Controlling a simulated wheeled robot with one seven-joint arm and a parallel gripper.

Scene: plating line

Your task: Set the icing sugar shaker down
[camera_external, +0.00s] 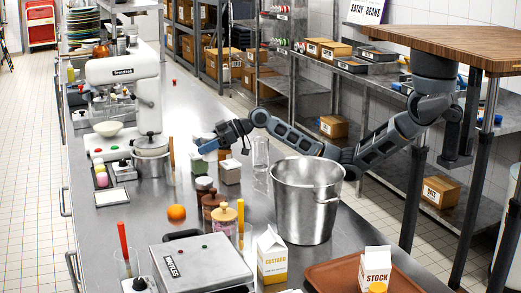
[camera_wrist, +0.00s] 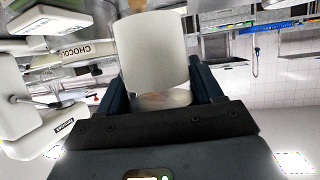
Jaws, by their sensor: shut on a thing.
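In the wrist view a pale grey-white cylinder, which I take to be the icing sugar shaker (camera_wrist: 153,55), sits between the two dark fingers of my gripper (camera_wrist: 152,88). The fingers are shut on its sides. The shaker is small and hard to make out there. I cannot tell whether its base touches the counter.
A large steel pot (camera_external: 306,205) stands right of my gripper, with a clear glass (camera_external: 260,153) behind it. A white stand mixer (camera_external: 125,75) and a small pot (camera_external: 151,160) stand to the left. Brown jars (camera_external: 211,205) and an orange (camera_external: 177,212) are in front. The counter's far stretch is fairly clear.

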